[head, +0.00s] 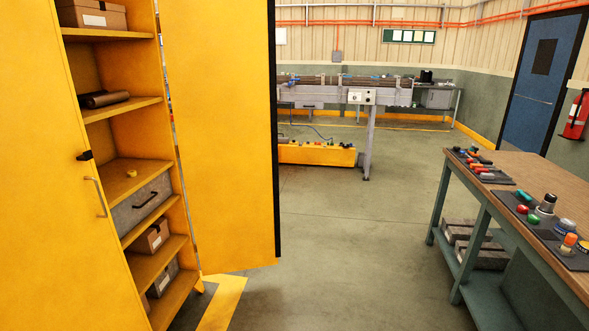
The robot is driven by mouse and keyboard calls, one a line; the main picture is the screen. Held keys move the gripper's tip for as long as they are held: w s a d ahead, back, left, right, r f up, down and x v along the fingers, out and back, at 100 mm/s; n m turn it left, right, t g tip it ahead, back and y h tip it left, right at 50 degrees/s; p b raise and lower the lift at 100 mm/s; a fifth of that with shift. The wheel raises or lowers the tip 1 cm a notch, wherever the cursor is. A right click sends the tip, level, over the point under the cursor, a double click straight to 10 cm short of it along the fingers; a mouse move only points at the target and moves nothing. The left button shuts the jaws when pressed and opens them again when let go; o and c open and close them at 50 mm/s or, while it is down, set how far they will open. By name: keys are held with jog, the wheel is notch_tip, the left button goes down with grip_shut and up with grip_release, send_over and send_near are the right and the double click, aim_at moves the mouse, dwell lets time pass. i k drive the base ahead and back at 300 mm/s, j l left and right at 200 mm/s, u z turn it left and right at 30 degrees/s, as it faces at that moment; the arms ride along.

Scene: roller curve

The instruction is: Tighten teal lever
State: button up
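In the head view I cannot make out a teal lever for certain. A roller conveyor (345,80) stands across the room at the back, with small blue parts on its top that are too small to tell apart. A yellow box (315,154) with several small knobs or handles on top sits on the floor beneath it. My gripper is not in view.
A yellow cabinet (172,218) with an open door (225,130) fills the left side. A workbench (510,170) with dark trays of coloured parts stands at the right. Clear floor (355,235) lies between them. A blue door (540,85) and a fire extinguisher (576,115) are at the back right.

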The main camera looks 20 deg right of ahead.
aim_at(520, 193)
jog(key=i+l+z, duration=0.1)
jog(key=i+z, duration=0.65)
jog(key=z, duration=0.15)
jog(key=i+j+z, duration=0.2)
jog(key=i+z, duration=0.25)
jog(key=i+j+z, duration=0.25)
jog(key=z, duration=0.2)
jog(key=k+j+z, duration=0.1)
jog(key=j, duration=0.25)
jog(key=k+j+z, duration=0.1)
jog(key=j, duration=0.25)
jog(key=k, duration=0.1)
